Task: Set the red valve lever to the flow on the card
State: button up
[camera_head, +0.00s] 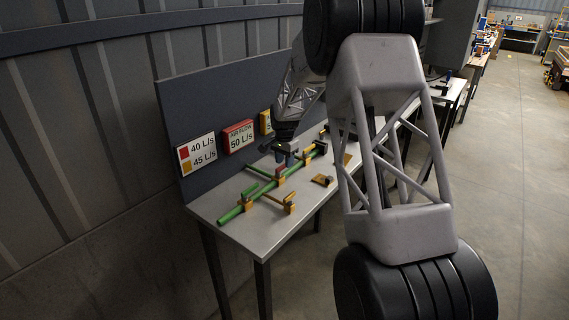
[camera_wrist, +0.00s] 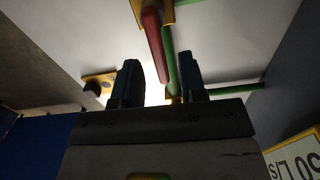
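The red lever (camera_wrist: 152,40) shows in the wrist view, running from a yellow mount at the top toward the gap between my fingers. In the head view my gripper (camera_head: 287,155) is low over the pipework. The white card (camera_head: 197,154) on the back panel reads 40 L/s beside a red square and 45 L/s beside an orange square.
A green pipe (camera_head: 236,212) with yellow-brown valve mounts and side branches runs along the grey table (camera_head: 215,201). A red-edged sign (camera_head: 238,136) reads AIR FLOW 50 L/s. A yellow-edged sign (camera_head: 265,122) is partly hidden by my arm. The table's front left corner is clear.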

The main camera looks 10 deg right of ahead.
jog(key=shift+f, duration=0.55)
jog(key=shift+c, duration=0.3)
grip_shut()
